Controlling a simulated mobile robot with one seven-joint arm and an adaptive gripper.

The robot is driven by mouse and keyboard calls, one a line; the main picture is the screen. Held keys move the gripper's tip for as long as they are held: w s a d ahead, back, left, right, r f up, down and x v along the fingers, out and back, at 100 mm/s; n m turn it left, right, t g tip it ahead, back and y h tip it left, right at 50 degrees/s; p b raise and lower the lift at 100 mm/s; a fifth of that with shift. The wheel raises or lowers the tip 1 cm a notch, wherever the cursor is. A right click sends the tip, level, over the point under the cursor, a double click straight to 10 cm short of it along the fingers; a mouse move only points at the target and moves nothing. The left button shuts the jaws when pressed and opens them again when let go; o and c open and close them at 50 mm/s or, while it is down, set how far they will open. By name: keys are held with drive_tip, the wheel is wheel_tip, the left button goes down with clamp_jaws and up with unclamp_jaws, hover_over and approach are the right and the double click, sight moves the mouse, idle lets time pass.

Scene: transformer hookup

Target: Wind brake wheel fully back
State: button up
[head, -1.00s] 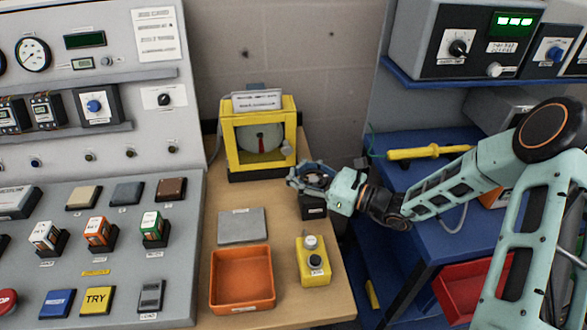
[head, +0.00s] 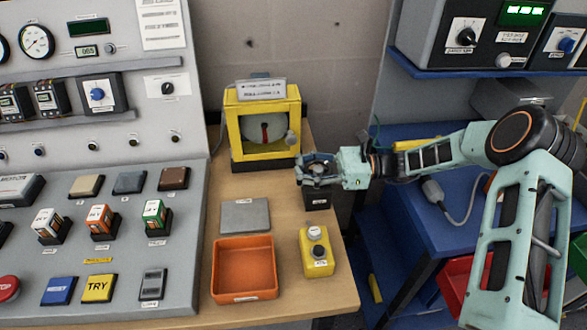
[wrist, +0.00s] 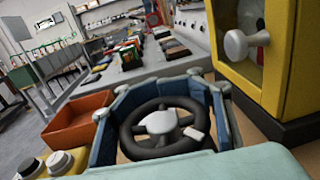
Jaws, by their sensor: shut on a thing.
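The brake wheel (wrist: 165,128) is a black handwheel with a pale hub and a small light tab on its rim, seen close up in the wrist view. My gripper (head: 315,168) is shut around it, with the blue-grey fingers wrapping the rim. In the head view the wheel is mostly hidden by the fingers, above a small dark labelled base (head: 317,198) at the right edge of the wooden bench. The wheel's winding position cannot be told.
A yellow-framed case (head: 236,130) with a dial and a round side knob stands just behind my gripper. An orange tray (head: 244,294), a grey plate (head: 245,215) and a yellow button box (head: 316,255) are nearer on the bench (head: 290,307). The blue shelf (head: 480,240) is right.

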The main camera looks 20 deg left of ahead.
drive_tip(key=shift+w+d, duration=0.3)
drive_tip(key=o, duration=1.1)
drive_tip(key=shift+d, duration=0.15)
drive_tip(key=o, duration=0.4)
drive_tip(key=shift+s+a, duration=0.1)
drive_tip(key=shift+a, duration=0.1)
drive_tip(key=shift+c, duration=0.2)
drive_tip(key=shift+r, duration=0.1)
wheel_tip(320, 180, up, 10)
drive_tip(key=shift+o, duration=0.3)
